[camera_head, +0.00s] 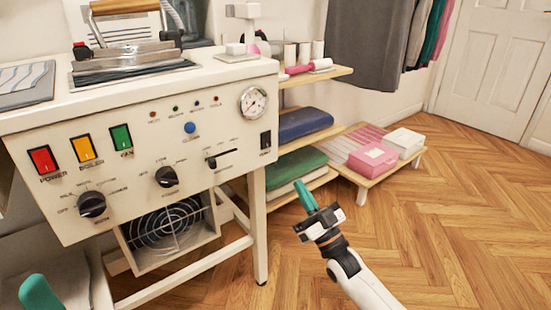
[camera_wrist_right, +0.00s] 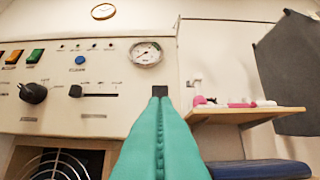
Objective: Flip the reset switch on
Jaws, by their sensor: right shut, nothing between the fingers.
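A cream control panel (camera_head: 150,190) fills the left of the head view. A small black rocker switch (camera_head: 265,140) sits near its right edge, below the round gauge (camera_head: 254,103); its label is too small to read. My right gripper (camera_head: 302,186) has teal fingers pressed together with nothing between them, apart from the panel and to its right. In the right wrist view the fingertips (camera_wrist_right: 160,99) appear just below the black switch (camera_wrist_right: 159,90), partly overlapping its lower edge. A teal tip of my left gripper (camera_head: 40,294) shows at the bottom left; its opening cannot be judged.
The panel also carries red, yellow and green rockers (camera_head: 86,148), dark knobs (camera_head: 92,204), a slider (camera_head: 222,158) and a blue button (camera_head: 190,128). Wooden shelves (camera_head: 316,77) with folded cloth stand right of it. The wooden floor (camera_head: 440,230) at right is clear.

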